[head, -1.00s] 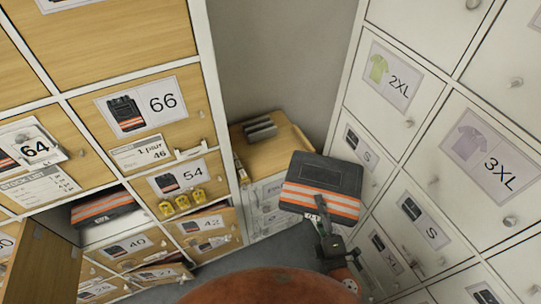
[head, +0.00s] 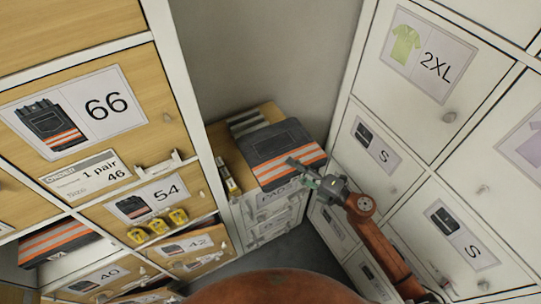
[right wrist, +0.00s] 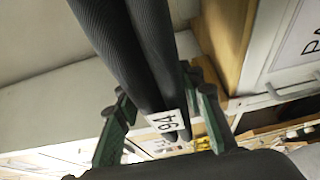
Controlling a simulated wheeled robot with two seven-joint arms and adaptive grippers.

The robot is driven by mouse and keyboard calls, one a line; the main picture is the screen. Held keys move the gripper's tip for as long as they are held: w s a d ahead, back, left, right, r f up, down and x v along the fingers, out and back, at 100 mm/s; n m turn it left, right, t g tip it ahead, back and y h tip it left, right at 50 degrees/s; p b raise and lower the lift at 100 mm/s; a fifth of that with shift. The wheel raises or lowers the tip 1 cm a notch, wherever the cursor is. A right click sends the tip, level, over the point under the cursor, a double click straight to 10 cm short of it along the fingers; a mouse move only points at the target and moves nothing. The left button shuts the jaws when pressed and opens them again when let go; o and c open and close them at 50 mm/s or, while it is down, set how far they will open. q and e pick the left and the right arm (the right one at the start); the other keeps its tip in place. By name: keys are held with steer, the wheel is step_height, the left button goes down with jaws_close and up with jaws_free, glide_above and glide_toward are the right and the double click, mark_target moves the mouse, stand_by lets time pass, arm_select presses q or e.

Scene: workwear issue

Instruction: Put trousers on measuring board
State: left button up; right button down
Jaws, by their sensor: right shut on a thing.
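The folded trousers (head: 283,142) are dark grey with orange and pale stripes. They are at the back of the aisle, over the wooden-topped low cabinet (head: 228,152). My right gripper (head: 313,178) is at their near right edge, shut on them. In the right wrist view the dark folds of the trousers (right wrist: 130,50) pass between the green fingers (right wrist: 160,125), with a white number tag (right wrist: 165,121) on them. Grey bars (head: 248,122) show on the cabinet top behind the trousers; whether they belong to the measuring board is unclear. My left gripper is out of view.
Wooden lockers with number labels (head: 95,108) stand on the left, one open with striped trousers (head: 58,241) inside. Yellow tags (head: 158,227) sit on a ledge. White lockers (head: 430,60) line the right. A grey wall closes the back.

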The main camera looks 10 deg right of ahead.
steer(key=shift+w+d+f, duration=0.1)
steer(key=shift+w+d, duration=0.15)
steer(key=shift+w, duration=0.3)
steer(key=shift+w+d+f+b, duration=0.1)
steer(key=shift+w+f+b, duration=0.05)
steer(key=shift+f+b, duration=0.2)
step_height(320, 180, down, 9)
steer(key=b, duration=0.3)
steer(key=shift+a, duration=0.2)
steer(key=c, duration=1.8)
jaws_free()
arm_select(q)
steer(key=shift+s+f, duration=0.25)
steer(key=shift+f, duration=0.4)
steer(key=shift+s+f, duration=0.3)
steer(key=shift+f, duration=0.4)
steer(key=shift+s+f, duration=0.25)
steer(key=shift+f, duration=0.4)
arm_select(e)
steer(key=o, duration=0.5)
steer(key=shift+d, duration=0.1)
